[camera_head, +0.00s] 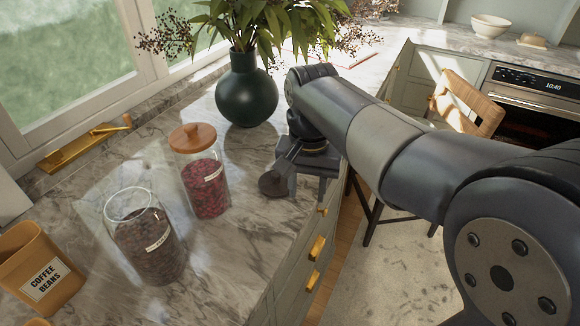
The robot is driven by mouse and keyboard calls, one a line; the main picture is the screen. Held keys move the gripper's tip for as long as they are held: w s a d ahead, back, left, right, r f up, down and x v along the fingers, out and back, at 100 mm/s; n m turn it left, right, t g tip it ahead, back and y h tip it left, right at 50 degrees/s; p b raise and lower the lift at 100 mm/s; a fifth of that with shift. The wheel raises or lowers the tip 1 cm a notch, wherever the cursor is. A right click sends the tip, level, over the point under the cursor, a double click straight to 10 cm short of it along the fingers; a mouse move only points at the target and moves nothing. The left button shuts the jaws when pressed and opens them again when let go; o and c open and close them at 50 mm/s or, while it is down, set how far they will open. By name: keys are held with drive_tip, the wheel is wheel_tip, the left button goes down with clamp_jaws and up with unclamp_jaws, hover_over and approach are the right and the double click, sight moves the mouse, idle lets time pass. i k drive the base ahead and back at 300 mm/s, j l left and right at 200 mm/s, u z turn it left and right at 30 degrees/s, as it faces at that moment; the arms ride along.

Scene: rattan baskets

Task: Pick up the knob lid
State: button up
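The knob lid (193,138) is a round orange-brown wooden disc with a small knob on top. It sits on a clear glass jar (206,188) with red contents and a white label, upright on the marble counter. My gripper (290,185) is at the end of the dark grey arm, to the right of the jar and apart from the lid. Its fingers cannot be made out clearly, so I cannot tell whether it is open or shut.
An open glass jar of dark beans (150,245) stands nearer on the counter, beside an orange coffee beans canister (40,270). A dark green vase (247,90) with leafy stems stands behind the lidded jar. The window frame (100,95) borders the left. The counter edge drops to drawers at right.

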sight(271, 184)
drive_tip(key=i+l+u, duration=0.25)
drive_tip(key=i+l, duration=0.3)
drive_tip(key=i+l+u, duration=0.25)
drive_tip(key=i+l, duration=0.25)
drive_tip(key=l, duration=0.2)
drive_tip(key=u, duration=1.05)
